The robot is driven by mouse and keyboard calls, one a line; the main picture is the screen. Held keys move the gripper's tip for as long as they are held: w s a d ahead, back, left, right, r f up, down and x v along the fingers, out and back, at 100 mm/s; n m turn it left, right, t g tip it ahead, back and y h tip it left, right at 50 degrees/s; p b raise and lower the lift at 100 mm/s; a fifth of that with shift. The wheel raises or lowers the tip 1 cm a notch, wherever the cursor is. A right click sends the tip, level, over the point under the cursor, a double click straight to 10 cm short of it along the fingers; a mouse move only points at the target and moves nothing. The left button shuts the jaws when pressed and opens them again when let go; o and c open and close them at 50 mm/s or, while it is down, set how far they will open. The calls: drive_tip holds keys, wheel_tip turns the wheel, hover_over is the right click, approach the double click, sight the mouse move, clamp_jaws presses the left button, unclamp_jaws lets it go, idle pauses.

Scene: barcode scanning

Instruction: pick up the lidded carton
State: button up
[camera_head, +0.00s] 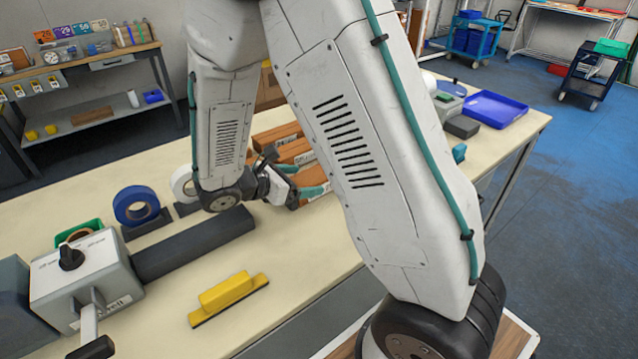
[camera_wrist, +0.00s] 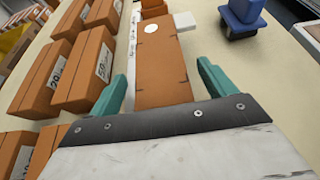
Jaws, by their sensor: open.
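An orange-brown carton (camera_wrist: 162,72) with a round white sticker lies between my two teal fingers in the wrist view. I take it to be the lidded carton, but its lid is hard to make out. My gripper (camera_wrist: 161,82) is open, with one finger on each side of the carton and a gap on the right. I cannot tell whether the left finger touches it. In the head view my gripper (camera_head: 299,181) is over the carton row on the table, and my arm hides part of that row. The carton (camera_head: 312,176) shows partly between the fingers.
Several labelled orange cartons (camera_wrist: 83,72) stand close on the left in the wrist view. A blue object (camera_wrist: 242,18) stands at the upper right. In the head view, a blue tape roll (camera_head: 136,206), a dark bar (camera_head: 195,243) and a yellow block (camera_head: 228,291) occupy the near table.

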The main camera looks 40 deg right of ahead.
drive_tip(key=shift+d+f, duration=0.25)
drive_tip(key=shift+d, duration=0.35)
drive_tip(key=c, duration=1.1)
drive_tip(key=shift+o, duration=0.2)
